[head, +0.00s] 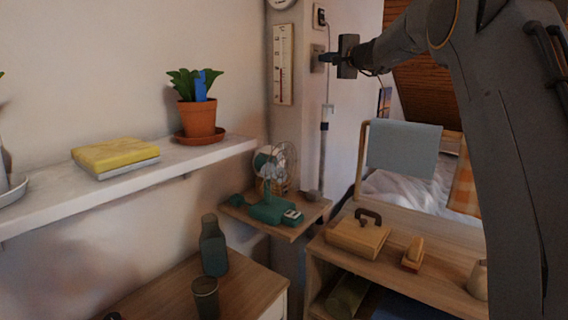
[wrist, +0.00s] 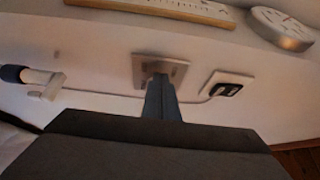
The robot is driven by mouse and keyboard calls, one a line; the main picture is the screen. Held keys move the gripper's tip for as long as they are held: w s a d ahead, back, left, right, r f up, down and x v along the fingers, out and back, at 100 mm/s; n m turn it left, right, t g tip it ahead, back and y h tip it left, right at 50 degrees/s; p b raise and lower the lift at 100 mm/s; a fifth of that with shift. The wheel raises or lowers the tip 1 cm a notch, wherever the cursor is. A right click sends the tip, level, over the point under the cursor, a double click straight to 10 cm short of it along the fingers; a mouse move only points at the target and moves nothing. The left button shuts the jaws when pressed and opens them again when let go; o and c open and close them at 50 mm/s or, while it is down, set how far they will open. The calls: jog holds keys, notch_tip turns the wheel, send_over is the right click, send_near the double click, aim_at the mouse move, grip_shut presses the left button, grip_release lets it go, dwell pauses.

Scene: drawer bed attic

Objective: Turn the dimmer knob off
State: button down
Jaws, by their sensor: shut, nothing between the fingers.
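A square wall plate (head: 316,58) is on the narrow wall at the top of the head view, right of the thermometer. The same plate (wrist: 140,68) shows in the wrist view. A knob on it cannot be made out; my fingers cover the plate's middle. My gripper (head: 326,59) is in front of the plate, its fingers pointing at it. In the wrist view my gripper (wrist: 159,82) is shut, with fingers together and tips over the plate's middle. I cannot tell whether the tips touch a knob.
A socket with a black plug (head: 320,17) is above the plate; its cord runs past it. A long thermometer (head: 284,65) and a clock (head: 280,3) hang alongside. A rod in a wall holder (head: 326,112) is below. A fan (head: 270,175) stands on a small shelf lower down.

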jog(key=shift+w+f+b, duration=0.1)
jog(key=shift+f+b, duration=0.75)
jog(key=shift+b, duration=2.15)
jog(key=shift+s+a+f+b, duration=0.15)
jog(key=shift+s+b, duration=0.1)
jog(key=shift+b, duration=0.55)
jog(key=s+d+b, duration=0.3)
jog(key=d, duration=0.1)
jog(key=shift+s+d, duration=0.3)
jog(key=shift+d, duration=0.1)
jog(key=r+p, duration=0.1)
jog(key=p, duration=0.6)
jog(key=d+r+p, duration=0.1)
jog(key=r+p, duration=0.1)
jog(key=p, duration=0.6)
jog(key=shift+s+r, duration=0.1)
jog(key=shift+r, duration=0.05)
